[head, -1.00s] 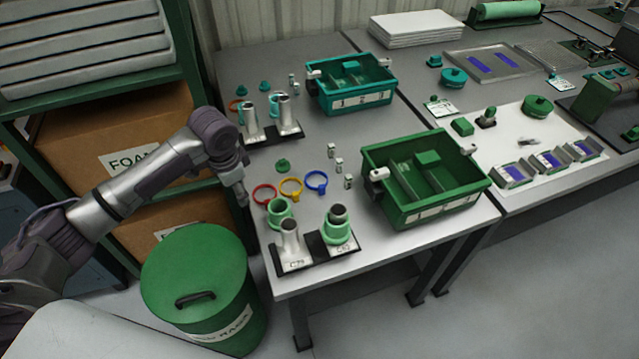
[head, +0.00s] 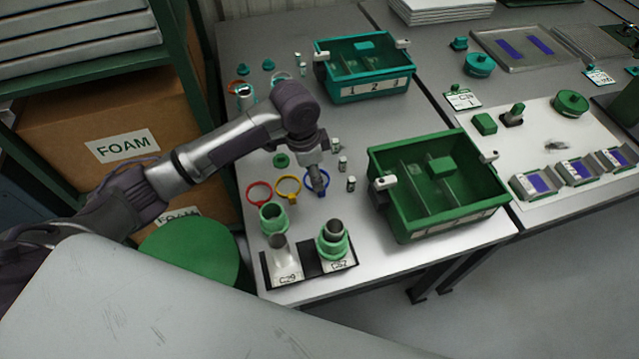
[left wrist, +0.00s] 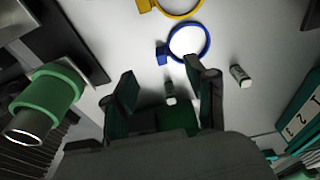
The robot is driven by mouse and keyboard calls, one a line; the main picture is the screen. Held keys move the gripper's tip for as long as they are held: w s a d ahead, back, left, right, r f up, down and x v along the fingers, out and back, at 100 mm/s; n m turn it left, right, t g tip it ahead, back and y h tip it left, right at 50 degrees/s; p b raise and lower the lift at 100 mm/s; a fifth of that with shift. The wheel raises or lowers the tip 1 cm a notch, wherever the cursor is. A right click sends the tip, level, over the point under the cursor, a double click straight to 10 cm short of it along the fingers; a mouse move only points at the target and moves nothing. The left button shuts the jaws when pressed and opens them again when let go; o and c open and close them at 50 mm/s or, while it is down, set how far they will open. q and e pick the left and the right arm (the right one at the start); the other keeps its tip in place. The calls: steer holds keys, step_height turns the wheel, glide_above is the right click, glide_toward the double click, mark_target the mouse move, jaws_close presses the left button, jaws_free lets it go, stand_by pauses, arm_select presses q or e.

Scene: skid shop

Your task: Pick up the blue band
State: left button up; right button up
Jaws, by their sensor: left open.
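The blue band (head: 327,184) is a ring with a small tab, lying flat on the grey table. In the left wrist view the blue band (left wrist: 162,54) shows just beyond my fingertips, with its tab on the left. My left gripper (head: 317,188) is over the band in the head view and hides part of it. In the left wrist view my left gripper (left wrist: 165,80) is open, with nothing held between its fingers. One fingertip overlaps the band's near edge in that view; I cannot tell the height gap. My right gripper is not in view.
A yellow band (head: 289,187) and a red band (head: 259,192) lie left of the blue one. A green bin (head: 440,222) stands to the right. Green-collared cylinders (head: 332,240) stand in front. A small vial (head: 351,184) stands close on the right.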

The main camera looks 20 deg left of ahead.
arm_select(q)
steer(key=f, duration=0.3)
steer(key=w+f, duration=0.1)
steer(key=shift+d+f, duration=0.25)
steer(key=shift+d, duration=0.15)
steer(key=shift+w+d+f, duration=0.1)
steer(key=shift+w+f, duration=0.05)
steer(key=shift+f, duration=0.45)
steer(key=shift+w+d+f, duration=0.1)
steer(key=shift+f, duration=0.85)
steer(key=c, duration=0.9)
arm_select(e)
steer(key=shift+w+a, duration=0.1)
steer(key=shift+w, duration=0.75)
